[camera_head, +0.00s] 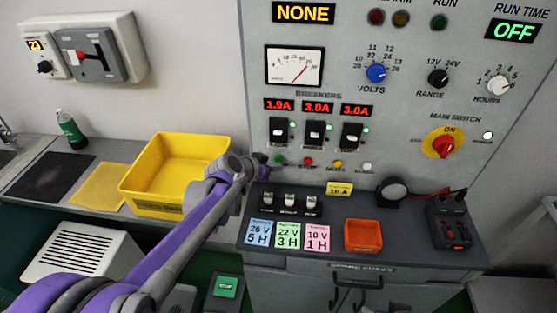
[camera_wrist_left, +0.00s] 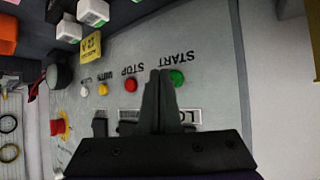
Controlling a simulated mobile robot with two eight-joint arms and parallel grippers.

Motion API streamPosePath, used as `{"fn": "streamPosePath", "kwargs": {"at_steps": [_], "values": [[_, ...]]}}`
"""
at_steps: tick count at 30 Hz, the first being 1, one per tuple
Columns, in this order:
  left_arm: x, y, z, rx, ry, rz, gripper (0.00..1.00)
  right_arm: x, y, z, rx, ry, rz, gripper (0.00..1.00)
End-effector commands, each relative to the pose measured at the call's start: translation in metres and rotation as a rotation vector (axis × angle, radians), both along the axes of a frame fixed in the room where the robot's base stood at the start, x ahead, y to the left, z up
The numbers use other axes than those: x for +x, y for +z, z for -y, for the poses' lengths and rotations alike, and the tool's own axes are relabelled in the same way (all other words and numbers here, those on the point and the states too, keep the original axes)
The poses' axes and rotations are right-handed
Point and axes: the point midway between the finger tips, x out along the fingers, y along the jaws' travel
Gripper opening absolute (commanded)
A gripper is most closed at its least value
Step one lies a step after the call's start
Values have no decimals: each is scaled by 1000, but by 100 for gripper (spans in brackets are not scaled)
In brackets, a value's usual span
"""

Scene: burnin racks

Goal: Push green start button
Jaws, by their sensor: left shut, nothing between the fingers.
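The green start button (camera_head: 281,161) is at the left end of a row of small buttons low on the grey panel. In the left wrist view, which is upside down, the green button (camera_wrist_left: 177,78) sits under the START label. My left gripper (camera_head: 266,162) is shut and empty, just left of the button in the head view. In the wrist view its closed fingertips (camera_wrist_left: 160,74) lie just beside the green button, between it and the red stop button (camera_wrist_left: 131,85). I cannot tell whether they touch the panel. My right gripper is not in view.
Red, yellow and white buttons (camera_head: 367,168) continue the row to the right. Breaker switches (camera_head: 315,133) are above. A yellow bin (camera_head: 126,183) stands left.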

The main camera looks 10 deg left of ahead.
Motion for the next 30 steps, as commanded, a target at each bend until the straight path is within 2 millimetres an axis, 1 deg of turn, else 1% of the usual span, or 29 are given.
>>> {"fn": "streamPosePath", "kwargs": {"at_steps": [8,16,30], "values": [[1,0,0,0,0,0,0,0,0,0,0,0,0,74],[8,0,-1,0,0,0,0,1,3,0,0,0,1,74],[10,0,-1,0,0,0,0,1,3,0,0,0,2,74]]}}
